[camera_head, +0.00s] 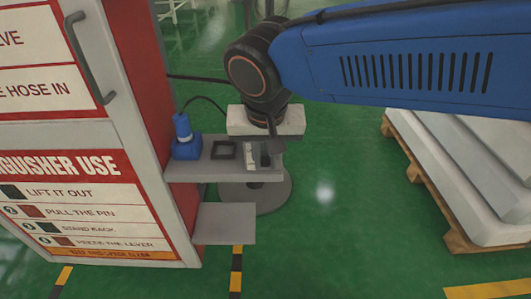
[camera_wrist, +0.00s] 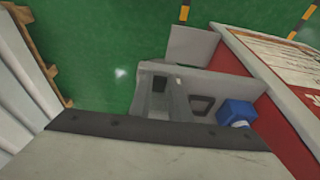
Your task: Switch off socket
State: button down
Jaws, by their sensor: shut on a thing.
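A blue socket with a blue plug (camera_head: 184,140) stands on the left end of a grey shelf (camera_head: 205,170), against the red side of a cabinet. A dark cable runs from the plug. The blue socket (camera_wrist: 237,111) also shows at the right in the wrist view. My gripper (camera_head: 264,165) points down at the shelf's right end, to the right of the socket and apart from it. It is shut on a grey part (camera_wrist: 158,84) there, mostly hidden by the fingers; I cannot tell what it is. The shelf (camera_wrist: 225,85) lies beside the fingers in the wrist view.
A dark square frame (camera_head: 223,150) lies between socket and gripper. A lower grey shelf (camera_head: 224,224) juts out below. The red and white cabinet (camera_head: 80,200) fills the left. A wooden pallet (camera_head: 436,190) with pale slabs stands at the right. Green floor between is clear.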

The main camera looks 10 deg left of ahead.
jog(key=shift+s+d+f+t+y, duration=0.1)
jog(key=shift+s+f+t+y, duration=0.3)
jog(key=shift+t, duration=0.85)
jog(key=shift+w+a+f+t+y, duration=0.1)
jog(key=shift+f+t+y, duration=0.1)
jog(key=shift+f+t, duration=0.75)
jog(key=shift+s+d+f+t+y, duration=0.1)
jog(key=shift+s+f+t+y, duration=0.2)
jog(key=shift+t, duration=1.2)
jog(key=shift+w, duration=0.1)
jog(key=c, duration=1.6)
grip_release()
jog(key=shift+c, duration=0.2)
jog(key=v, duration=1.7)
jog(key=shift+s+f, duration=0.2)
jog(key=shift+s, duration=0.15)
jog(key=shift+d, duration=0.1)
